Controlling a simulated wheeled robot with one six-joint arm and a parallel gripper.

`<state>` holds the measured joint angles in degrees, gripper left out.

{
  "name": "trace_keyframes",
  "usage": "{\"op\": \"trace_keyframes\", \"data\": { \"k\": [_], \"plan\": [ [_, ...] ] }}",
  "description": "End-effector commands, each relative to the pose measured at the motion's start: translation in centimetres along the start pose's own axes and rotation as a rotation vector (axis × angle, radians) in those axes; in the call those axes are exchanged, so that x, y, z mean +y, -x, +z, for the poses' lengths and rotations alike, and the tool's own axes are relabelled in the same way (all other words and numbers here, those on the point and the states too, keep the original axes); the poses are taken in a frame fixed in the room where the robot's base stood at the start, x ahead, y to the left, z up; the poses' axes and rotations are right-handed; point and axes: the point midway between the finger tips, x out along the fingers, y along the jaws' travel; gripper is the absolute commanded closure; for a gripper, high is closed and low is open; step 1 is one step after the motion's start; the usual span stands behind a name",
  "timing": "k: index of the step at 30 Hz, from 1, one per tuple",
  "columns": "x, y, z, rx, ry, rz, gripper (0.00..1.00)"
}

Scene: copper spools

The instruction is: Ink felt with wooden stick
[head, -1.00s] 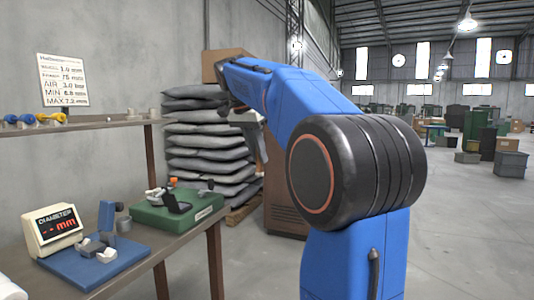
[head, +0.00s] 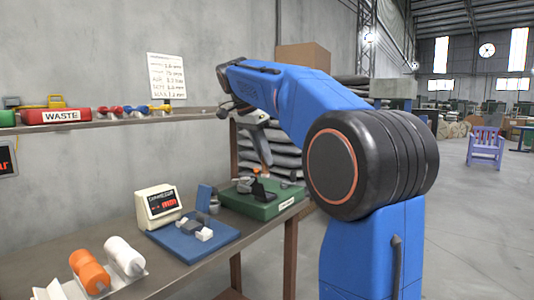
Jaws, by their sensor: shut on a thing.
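My gripper (head: 263,152) is the pale grey end hanging from my blue arm, above the green box at the back of the bench. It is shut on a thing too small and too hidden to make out. No wooden stick can be told apart in this view. The green box (head: 291,206) has a label on its front and a small black open-lidded case (head: 263,191) on top. This may be an ink pad, but I cannot see any felt clearly.
A diameter gauge display (head: 158,203) and a blue gauge base (head: 180,240) stand on the bench, left of the green box. Orange (head: 90,270) and white (head: 124,256) spools lie at the front left. A shelf above carries a red WASTE bin (head: 55,115).

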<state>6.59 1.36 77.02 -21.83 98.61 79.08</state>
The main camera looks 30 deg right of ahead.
Motion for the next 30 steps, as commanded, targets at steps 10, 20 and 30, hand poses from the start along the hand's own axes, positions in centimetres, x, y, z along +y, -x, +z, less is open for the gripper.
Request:
{"op": "trace_keyframes", "data": {
  "k": [10, 20, 30],
  "plan": [
    [0.0, -3.0, 1.1, 0.0, 0.001, 0.001, 1.0],
    [0.0, -4.7, 1.9, 0.0, 0.0, 0.0, 1.0],
    [0.0, -4.9, 1.9, 0.0, 0.0, 0.0, 1.0]
  ]
}}
